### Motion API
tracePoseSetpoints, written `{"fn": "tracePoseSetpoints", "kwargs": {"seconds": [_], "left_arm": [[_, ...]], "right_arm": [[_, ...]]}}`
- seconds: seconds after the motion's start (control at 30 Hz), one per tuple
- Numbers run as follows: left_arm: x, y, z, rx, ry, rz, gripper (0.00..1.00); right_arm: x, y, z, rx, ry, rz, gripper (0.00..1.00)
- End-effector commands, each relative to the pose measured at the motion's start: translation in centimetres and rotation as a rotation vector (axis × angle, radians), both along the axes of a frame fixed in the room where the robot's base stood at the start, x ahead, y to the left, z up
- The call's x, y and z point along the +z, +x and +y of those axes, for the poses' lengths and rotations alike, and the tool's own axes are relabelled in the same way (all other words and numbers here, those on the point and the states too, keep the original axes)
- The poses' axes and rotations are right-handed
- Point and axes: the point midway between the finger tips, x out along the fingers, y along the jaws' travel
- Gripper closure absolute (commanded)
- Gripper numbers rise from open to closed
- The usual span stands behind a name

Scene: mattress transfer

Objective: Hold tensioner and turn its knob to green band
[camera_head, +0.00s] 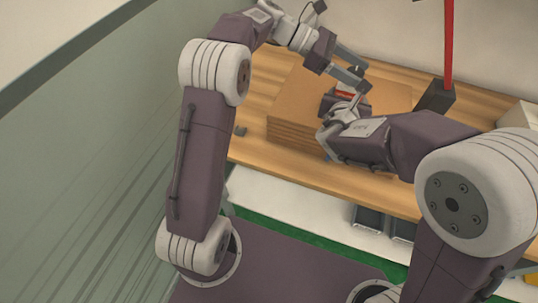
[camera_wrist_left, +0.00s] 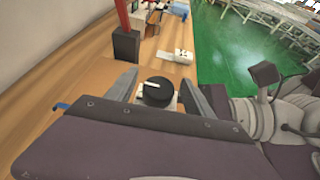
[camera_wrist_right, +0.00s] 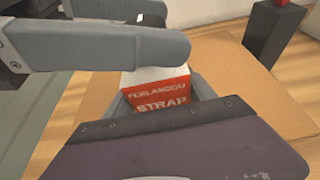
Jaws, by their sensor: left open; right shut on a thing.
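The tensioner (camera_wrist_right: 158,97), a box with a red and white label reading STRAP, is between the fingers of my right gripper (camera_head: 350,107), which is shut on it. It stands over the cardboard stack (camera_head: 283,128). My left gripper (camera_head: 362,77) is open just above and beside the tensioner. In the left wrist view the black round knob (camera_wrist_left: 157,92), with a white pointer line, sits between the two open left fingers. I cannot see a gap or contact clearly. The green band is not visible. A left finger crosses above the tensioner in the right wrist view.
A dark block (camera_head: 435,98) with a red upright (camera_head: 448,45) stands right of the stack on the wooden table (camera_head: 400,193). A small dark piece (camera_head: 240,131) lies at the left. A white box (camera_head: 520,116) stands at the right. Dark bins (camera_head: 370,218) sit below.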

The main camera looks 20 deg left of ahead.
Motion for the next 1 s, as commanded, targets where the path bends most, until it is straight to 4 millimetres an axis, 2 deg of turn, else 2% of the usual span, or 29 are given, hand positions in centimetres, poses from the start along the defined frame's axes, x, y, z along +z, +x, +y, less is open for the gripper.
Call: {"fn": "tracePoseSetpoints", "kwargs": {"seconds": [0.37, 0.87, 1.0], "left_arm": [[0.1, -0.3, 0.0, 0.401, 0.006, 0.000, 0.39], [4.6, -5.3, 10.2, 0.421, 0.008, 0.001, 0.39], [1.4, -7.1, 10.4, 0.375, 0.171, -0.037, 0.39]], "right_arm": [[-0.1, 0.0, 0.0, -0.001, -0.001, 0.001, 1.00], [0.0, 0.0, 0.0, 0.000, -0.001, 0.000, 1.00], [0.0, 0.0, 0.0, 0.000, -0.001, 0.000, 1.00]]}}
